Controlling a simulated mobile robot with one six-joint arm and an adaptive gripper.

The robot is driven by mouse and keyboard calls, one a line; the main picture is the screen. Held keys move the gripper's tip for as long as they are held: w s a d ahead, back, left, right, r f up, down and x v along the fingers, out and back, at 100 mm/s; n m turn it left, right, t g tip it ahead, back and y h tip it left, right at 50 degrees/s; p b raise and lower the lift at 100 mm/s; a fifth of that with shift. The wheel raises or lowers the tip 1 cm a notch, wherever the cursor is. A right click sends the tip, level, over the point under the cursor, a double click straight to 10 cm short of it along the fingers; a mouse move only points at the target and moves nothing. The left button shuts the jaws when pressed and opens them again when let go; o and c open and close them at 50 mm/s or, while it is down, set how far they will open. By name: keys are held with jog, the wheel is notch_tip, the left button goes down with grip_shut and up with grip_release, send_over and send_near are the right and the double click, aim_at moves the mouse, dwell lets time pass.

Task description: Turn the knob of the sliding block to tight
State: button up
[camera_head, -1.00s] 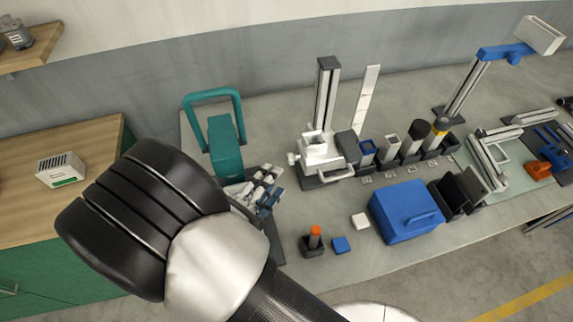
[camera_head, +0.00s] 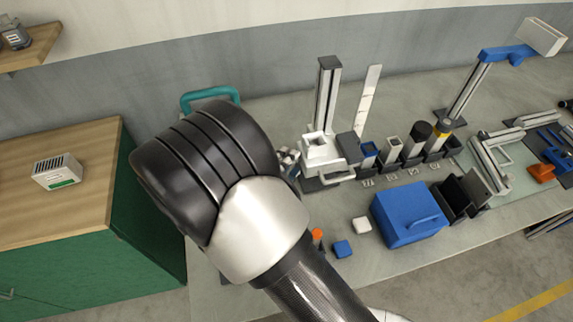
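A white block (camera_head: 319,154), which appears to be the sliding block, sits low on an upright metal column (camera_head: 328,95) with a dark cap. A white handle-like loop (camera_head: 337,177) shows at its lower front. I cannot make out the knob clearly; the block's left side lies close to my arm's outline, and small grey and white parts there are partly covered. My gripper is not in view. Only a thick black and silver part of my arm shows, large in front of the bench's left part.
A pale ruler-like strip (camera_head: 368,100) stands behind the block. Several dark holders with cylinders (camera_head: 418,134) stand to its right. A blue box (camera_head: 408,212) and a small white block (camera_head: 362,225) lie in front. A wooden-topped green cabinet (camera_head: 90,150) stands left.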

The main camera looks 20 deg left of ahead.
jog(key=c, duration=0.7)
jog(key=shift+c, duration=0.2)
jog(key=shift+f, duration=0.1)
jog(key=shift+w+f+m+t+h+b, duration=0.1)
jog(key=shift+f+m+t+h+b, duration=0.15)
jog(key=shift+m+t+h+b, duration=0.6)
jog(key=shift+s+f+m+t+h+b, duration=0.1)
jog(key=shift+f+m+t+h+b, duration=0.15)
jog(key=shift+m+t+b, duration=1.05)
jog(key=shift+w+f+m+t+h+b, duration=0.15)
jog(key=shift+m+t+h+b, duration=0.5)
jog(key=shift+m+b, duration=0.9)
jog(key=shift+a, duration=0.1)
